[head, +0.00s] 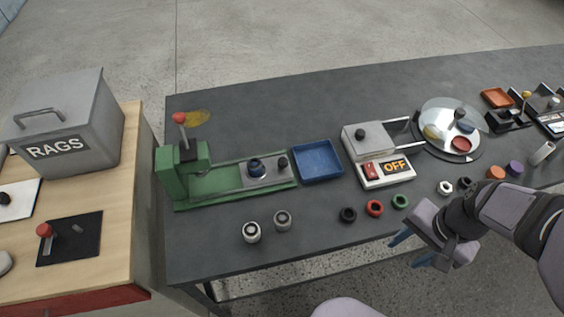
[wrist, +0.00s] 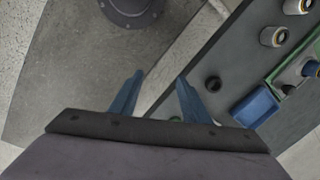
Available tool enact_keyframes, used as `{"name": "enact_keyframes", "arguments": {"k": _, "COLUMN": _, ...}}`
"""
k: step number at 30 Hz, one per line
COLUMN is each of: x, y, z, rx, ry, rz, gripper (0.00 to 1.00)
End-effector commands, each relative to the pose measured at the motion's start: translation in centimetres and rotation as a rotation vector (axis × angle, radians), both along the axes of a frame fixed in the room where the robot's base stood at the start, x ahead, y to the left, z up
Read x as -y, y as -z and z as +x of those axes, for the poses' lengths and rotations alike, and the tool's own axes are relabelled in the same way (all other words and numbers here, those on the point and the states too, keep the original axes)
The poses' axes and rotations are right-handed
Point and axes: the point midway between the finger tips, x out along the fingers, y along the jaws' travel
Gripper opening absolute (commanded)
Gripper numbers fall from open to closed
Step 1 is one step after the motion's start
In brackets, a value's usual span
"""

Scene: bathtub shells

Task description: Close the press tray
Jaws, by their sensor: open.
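The green press (head: 184,172) stands at the left end of the dark table, with a red-knobbed lever on top. Its grey sliding tray (head: 262,180) sits at the right end of the green rail, out from under the press head. A dark blue round part (head: 256,167) sits on the tray, and a black knob (head: 282,162) stands at its right end. My gripper (head: 403,252) is open and empty at the table's front edge, well right of the tray. In the wrist view my gripper (wrist: 160,76) points past the table edge; the press is only partly visible there.
A blue bin (head: 318,161) lies just right of the rail. Two grey cylinders (head: 252,232) stand in front of it. Black, red and green rings (head: 375,208) lie near the front edge. A switch box reading OFF (head: 379,157) stands behind them. Table between cylinders and rings is clear.

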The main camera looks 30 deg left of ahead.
Motion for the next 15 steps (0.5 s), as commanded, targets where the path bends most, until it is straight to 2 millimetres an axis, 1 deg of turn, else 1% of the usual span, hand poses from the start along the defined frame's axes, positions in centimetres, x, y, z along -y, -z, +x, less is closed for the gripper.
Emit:
{"name": "enact_keyframes", "arguments": {"k": 1, "x": -2.3, "y": 0.5, "z": 1.3, "rx": -0.017, "ry": 0.082, "rz": 0.048, "gripper": 0.43}}
{"name": "enact_keyframes", "arguments": {"k": 2, "x": -3.8, "y": 0.6, "z": 2.1, "rx": -0.030, "ry": 0.143, "rz": 0.081, "gripper": 0.43}}
{"name": "enact_keyframes", "arguments": {"k": 3, "x": -5.9, "y": 0.8, "z": 3.3, "rx": -0.051, "ry": 0.228, "rz": 0.126, "gripper": 0.43}}
{"name": "enact_keyframes", "arguments": {"k": 5, "x": -9.4, "y": 1.0, "z": 4.9, "rx": -0.092, "ry": 0.362, "rz": 0.196, "gripper": 0.43}}
{"name": "enact_keyframes", "arguments": {"k": 6, "x": -11.8, "y": 1.2, "z": 5.9, "rx": -0.127, "ry": 0.451, "rz": 0.241, "gripper": 0.43}}
{"name": "enact_keyframes", "arguments": {"k": 8, "x": -15.4, "y": 1.4, "z": 7.3, "rx": -0.186, "ry": 0.586, "rz": 0.308, "gripper": 0.43}}
{"name": "enact_keyframes", "arguments": {"k": 9, "x": -17.8, "y": 1.4, "z": 8.1, "rx": -0.228, "ry": 0.670, "rz": 0.348, "gripper": 0.43}}
{"name": "enact_keyframes", "arguments": {"k": 11, "x": -21.1, "y": 1.6, "z": 9.1, "rx": -0.296, "ry": 0.789, "rz": 0.403, "gripper": 0.43}}
{"name": "enact_keyframes", "arguments": {"k": 12, "x": -23.1, "y": 1.7, "z": 9.7, "rx": -0.341, "ry": 0.860, "rz": 0.434, "gripper": 0.43}}
{"name": "enact_keyframes", "arguments": {"k": 15, "x": -27.4, "y": 1.8, "z": 10.7, "rx": -0.447, "ry": 1.012, "rz": 0.493, "gripper": 0.43}}
